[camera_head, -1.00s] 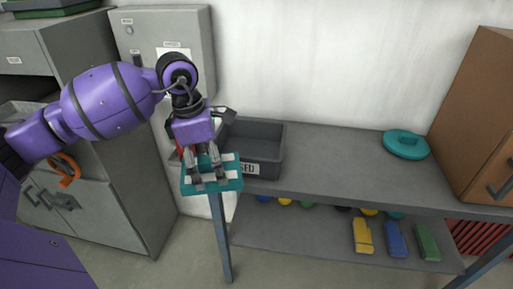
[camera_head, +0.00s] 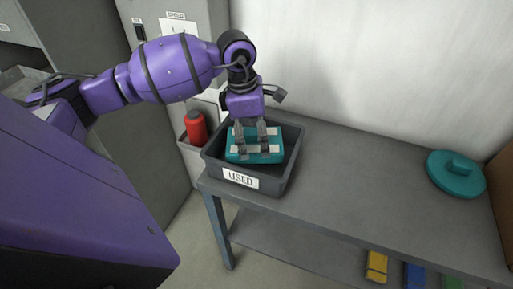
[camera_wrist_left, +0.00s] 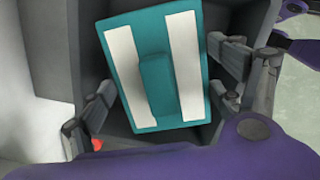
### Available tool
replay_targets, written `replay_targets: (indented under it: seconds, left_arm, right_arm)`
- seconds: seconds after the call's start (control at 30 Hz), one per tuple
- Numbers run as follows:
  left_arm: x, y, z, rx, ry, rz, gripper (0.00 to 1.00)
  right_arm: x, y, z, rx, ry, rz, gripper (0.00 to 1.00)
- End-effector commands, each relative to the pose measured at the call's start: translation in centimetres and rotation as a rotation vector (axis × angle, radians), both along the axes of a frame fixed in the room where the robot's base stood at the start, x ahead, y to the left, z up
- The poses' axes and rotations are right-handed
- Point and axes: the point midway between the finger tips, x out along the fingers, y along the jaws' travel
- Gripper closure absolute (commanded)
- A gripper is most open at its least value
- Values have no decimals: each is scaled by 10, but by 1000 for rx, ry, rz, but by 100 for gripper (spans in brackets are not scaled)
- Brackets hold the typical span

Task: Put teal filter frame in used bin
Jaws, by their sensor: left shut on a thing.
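The teal filter frame (camera_head: 276,140) has pale strips and a raised middle block, which shows in the left wrist view (camera_wrist_left: 157,87). It lies within the opening of the grey used bin (camera_head: 272,186), whose front label reads USED. I cannot tell whether it touches the bin floor. My left gripper (camera_head: 253,151) comes down from above and is shut on the frame. In the left wrist view its fingers (camera_wrist_left: 165,98) stand on either side of the frame. My right gripper is not in view.
The bin stands at the left end of a grey bench (camera_head: 345,185). A teal round lid (camera_head: 456,174) lies at the right. A red bottle (camera_head: 196,128) stands left of the bin. Yellow and blue items are on the lower shelf. The bench middle is clear.

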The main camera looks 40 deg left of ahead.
Motion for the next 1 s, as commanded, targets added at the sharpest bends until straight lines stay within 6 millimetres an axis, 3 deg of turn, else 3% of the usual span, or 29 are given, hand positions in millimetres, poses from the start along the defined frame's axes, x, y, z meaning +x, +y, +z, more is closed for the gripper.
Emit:
replay_targets:
  seconds: [0.43,0.8,0.83,0.93,1.0]
  left_arm:
    - [1,0,-47,-1,-2,1,51]
    - [0,0,-54,1,-1,-1,51]
    - [0,0,-55,1,0,-1,13]
    - [0,0,-54,1,-1,-1,0]
    - [0,0,-54,1,-1,-1,0]
  right_arm:
    - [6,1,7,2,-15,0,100]
    - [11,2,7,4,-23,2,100]
    - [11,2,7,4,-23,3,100]
    - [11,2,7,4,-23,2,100]
    - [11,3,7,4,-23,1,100]
